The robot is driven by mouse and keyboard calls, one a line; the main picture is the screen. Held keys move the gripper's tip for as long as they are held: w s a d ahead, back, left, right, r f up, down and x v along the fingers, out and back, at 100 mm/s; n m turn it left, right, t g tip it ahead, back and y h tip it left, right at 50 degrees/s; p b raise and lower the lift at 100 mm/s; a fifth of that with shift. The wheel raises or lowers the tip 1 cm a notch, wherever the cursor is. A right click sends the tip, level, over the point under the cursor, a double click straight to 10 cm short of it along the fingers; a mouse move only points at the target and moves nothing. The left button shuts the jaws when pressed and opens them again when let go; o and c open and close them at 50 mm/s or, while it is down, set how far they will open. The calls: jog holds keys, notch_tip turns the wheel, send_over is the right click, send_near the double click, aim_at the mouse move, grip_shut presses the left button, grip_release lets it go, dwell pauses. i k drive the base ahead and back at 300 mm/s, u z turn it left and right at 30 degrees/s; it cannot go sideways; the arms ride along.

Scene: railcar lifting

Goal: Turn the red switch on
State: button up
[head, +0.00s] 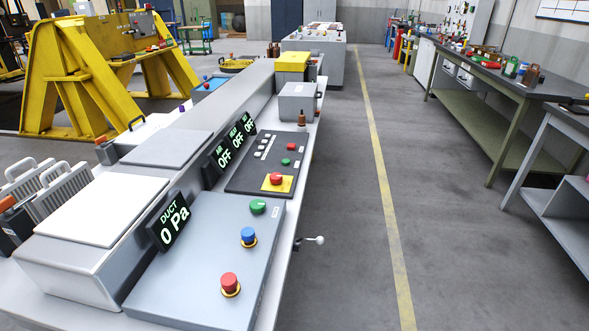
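A red round knob (229,282) with a yellow ring stands on the near grey sloped panel (185,288). A blue knob (248,236) with a yellow ring and a green knob (257,207) sit farther up the same panel. A red mushroom-shaped button (275,179) on a yellow plate and a small red button (291,147) are on the dark panel (240,182) beyond. I cannot tell which red control is the switch. Displays (235,138) above the dark panel read OFF, and the near DUCT display (172,221) reads 0 Pa. My gripper is not in view.
The console's right edge has a lever with a white ball end (319,240) sticking out. A clear grey floor aisle with a yellow line (382,165) runs along the right. A cluttered workbench (490,75) stands beyond it. A yellow frame (85,80) stands at far left.

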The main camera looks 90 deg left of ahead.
aim_at(275, 179)
jog(key=u, duration=0.45)
jog(key=i, duration=0.15)
jog(key=u, duration=2.25)
jog(key=i, duration=0.85)
jog(key=z, duration=0.2)
jog(key=k, duration=0.85)
jog(key=u, duration=0.15)
jog(key=i, duration=0.4)
jog(key=z, duration=0.05)
